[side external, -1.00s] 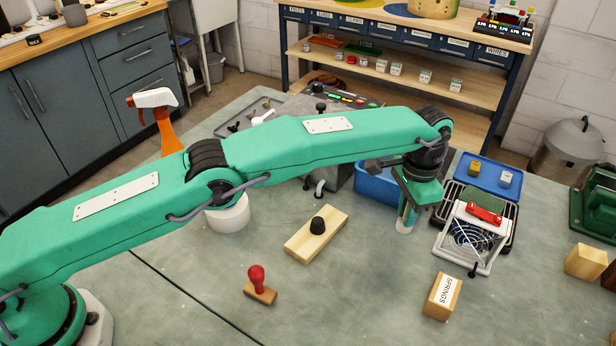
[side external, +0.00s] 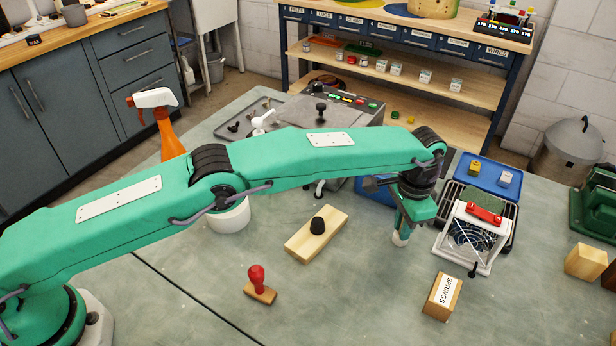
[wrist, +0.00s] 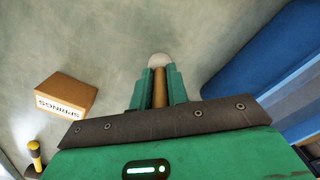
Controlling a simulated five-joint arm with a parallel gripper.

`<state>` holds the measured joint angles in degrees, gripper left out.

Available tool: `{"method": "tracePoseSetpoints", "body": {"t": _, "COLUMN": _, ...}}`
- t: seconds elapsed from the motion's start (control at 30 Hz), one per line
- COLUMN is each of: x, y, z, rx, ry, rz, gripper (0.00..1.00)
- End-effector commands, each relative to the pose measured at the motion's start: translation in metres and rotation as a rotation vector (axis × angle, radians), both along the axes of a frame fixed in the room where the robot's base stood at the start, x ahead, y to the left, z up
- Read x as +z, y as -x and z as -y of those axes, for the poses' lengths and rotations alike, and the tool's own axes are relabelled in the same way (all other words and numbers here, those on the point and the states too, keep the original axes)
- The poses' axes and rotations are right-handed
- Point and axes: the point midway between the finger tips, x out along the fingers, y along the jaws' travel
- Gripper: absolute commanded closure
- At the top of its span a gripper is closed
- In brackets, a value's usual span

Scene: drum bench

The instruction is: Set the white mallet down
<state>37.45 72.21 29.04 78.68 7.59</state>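The white mallet shows in the wrist view as a pale round head (wrist: 160,60) beyond my fingertips, with a tan handle (wrist: 159,88) between the fingers. My gripper (wrist: 160,84) is shut on that handle. In the side view my gripper (side external: 409,218) points down over the bench, left of the fan unit. The mallet's white head (side external: 400,240) shows just below the fingers. Most of the handle is hidden there by the gripper. I cannot tell whether the head touches the bench.
A wooden block with a black knob (side external: 316,238) lies to the left. The SPRINGS box (side external: 442,297) is in front, and the fan unit (side external: 474,238) stands right. A blue bin (side external: 372,190) is partly hidden behind my arm. Bare bench lies between the block and fan unit.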

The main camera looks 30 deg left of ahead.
Motion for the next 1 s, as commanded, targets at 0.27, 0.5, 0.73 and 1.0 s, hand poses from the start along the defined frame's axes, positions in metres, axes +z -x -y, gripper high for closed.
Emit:
{"method": "tracePoseSetpoints", "body": {"t": 0.27, "x": 0.000, "y": 0.000, "z": 0.000, "rx": 0.000, "ry": 0.000, "rz": 0.000, "gripper": 0.62}}
{"method": "tracePoseSetpoints", "body": {"t": 0.5, "x": 0.003, "y": 0.000, "z": 0.000, "rx": 0.000, "ry": 0.000, "rz": 0.000, "gripper": 0.62}}
{"method": "tracePoseSetpoints", "body": {"t": 0.73, "x": 0.020, "y": 0.000, "z": 0.000, "rx": 0.000, "ry": 0.002, "rz": 0.002, "gripper": 0.62}}
{"method": "tracePoseSetpoints", "body": {"t": 1.0, "x": 0.057, "y": 0.000, "z": 0.001, "rx": 0.000, "ry": 0.001, "rz": 0.001, "gripper": 0.62}}
